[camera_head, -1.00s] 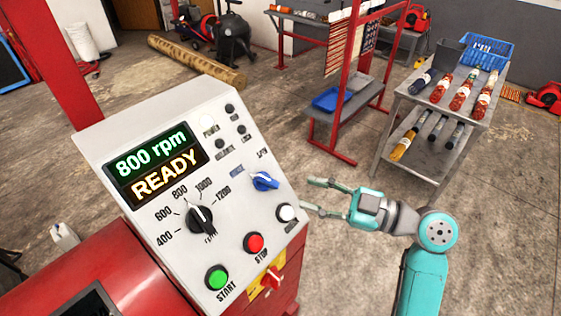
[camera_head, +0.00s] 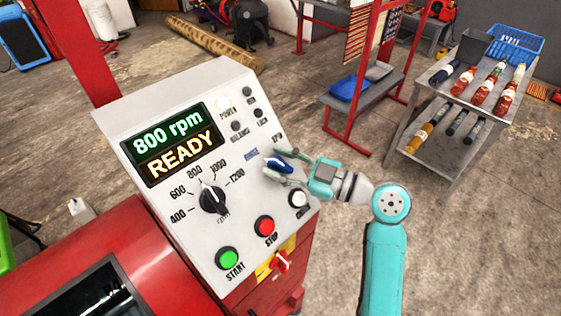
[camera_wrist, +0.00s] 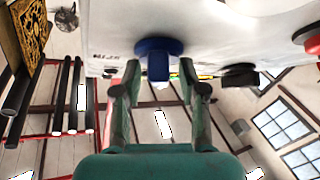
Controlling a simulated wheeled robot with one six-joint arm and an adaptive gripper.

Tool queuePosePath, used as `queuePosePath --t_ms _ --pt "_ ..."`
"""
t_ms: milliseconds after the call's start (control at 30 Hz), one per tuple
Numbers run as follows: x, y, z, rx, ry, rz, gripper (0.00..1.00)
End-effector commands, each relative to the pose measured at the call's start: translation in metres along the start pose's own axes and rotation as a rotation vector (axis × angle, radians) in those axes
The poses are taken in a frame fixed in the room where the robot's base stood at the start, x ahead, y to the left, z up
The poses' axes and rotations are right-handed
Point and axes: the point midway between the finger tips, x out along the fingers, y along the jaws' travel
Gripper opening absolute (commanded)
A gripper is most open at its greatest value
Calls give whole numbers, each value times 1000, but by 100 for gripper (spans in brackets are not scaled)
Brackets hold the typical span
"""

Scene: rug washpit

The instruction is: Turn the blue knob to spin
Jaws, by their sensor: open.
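The blue knob (camera_head: 279,164) sits on the right part of the white control panel (camera_head: 180,93), near labels that read RINSE and SPIN as far as I can tell. My gripper (camera_head: 277,167) is open at the knob, with one finger above it and one below in the head view. In the wrist view the blue knob (camera_wrist: 158,58) shows between and beyond the two open fingertips (camera_wrist: 160,82). I cannot tell whether either finger touches it. The display (camera_head: 168,144) reads 800 rpm and READY.
Close by on the panel are a black speed dial (camera_head: 213,199), a white button (camera_head: 298,198), a red stop button (camera_head: 265,226) and a green start button (camera_head: 227,257).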

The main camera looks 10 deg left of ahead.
Motion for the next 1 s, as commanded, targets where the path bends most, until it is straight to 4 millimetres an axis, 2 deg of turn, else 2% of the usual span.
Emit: queuePosePath --t_ms 167,200,333,367,1000 --pt "0 0 0 0 0 0 42" --pt "0 0 0 0 0 0 37" --pt "0 0 0 0 0 0 4" --pt "0 0 0 0 0 0 0" --pt "0 -1 6 57 -9 46 0"
